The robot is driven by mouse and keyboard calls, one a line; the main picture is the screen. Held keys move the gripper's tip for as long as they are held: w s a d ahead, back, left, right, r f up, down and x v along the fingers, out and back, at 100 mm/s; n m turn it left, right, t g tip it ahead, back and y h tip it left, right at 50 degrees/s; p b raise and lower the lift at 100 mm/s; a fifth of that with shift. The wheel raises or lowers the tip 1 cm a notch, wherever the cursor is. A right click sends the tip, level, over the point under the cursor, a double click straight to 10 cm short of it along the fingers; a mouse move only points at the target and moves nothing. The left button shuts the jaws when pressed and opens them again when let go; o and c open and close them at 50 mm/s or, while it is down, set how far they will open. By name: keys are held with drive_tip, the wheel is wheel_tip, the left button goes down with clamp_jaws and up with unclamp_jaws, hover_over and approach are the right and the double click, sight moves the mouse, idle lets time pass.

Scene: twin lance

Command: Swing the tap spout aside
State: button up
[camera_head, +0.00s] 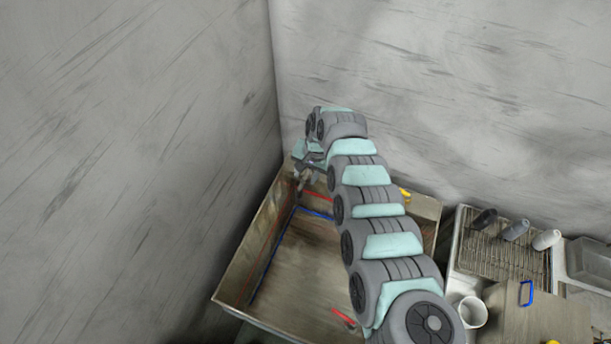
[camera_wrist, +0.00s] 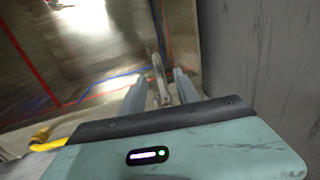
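The tap spout (camera_wrist: 156,68) looks like a slim grey metal piece in the wrist view. It shows between the two fingers of my gripper (camera_wrist: 160,88). The fingers stand apart with a gap on each side of it, and I cannot tell whether either touches it. In the head view my gripper (camera_head: 305,164) is at the far left corner of the sink basin (camera_head: 236,284), by the walls. My arm and gripper hide most of the tap there.
Red and blue lines run along the basin. A yellow object (camera_head: 405,194) sits on the basin's back edge, and a red one (camera_head: 343,317) lies inside.

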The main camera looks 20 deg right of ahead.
drive_tip(key=shift+w+a+f, duration=0.1)
drive_tip(key=shift+w+f, duration=0.05)
drive_tip(key=shift+f, duration=0.6)
clamp_jaws()
idle(1.0)
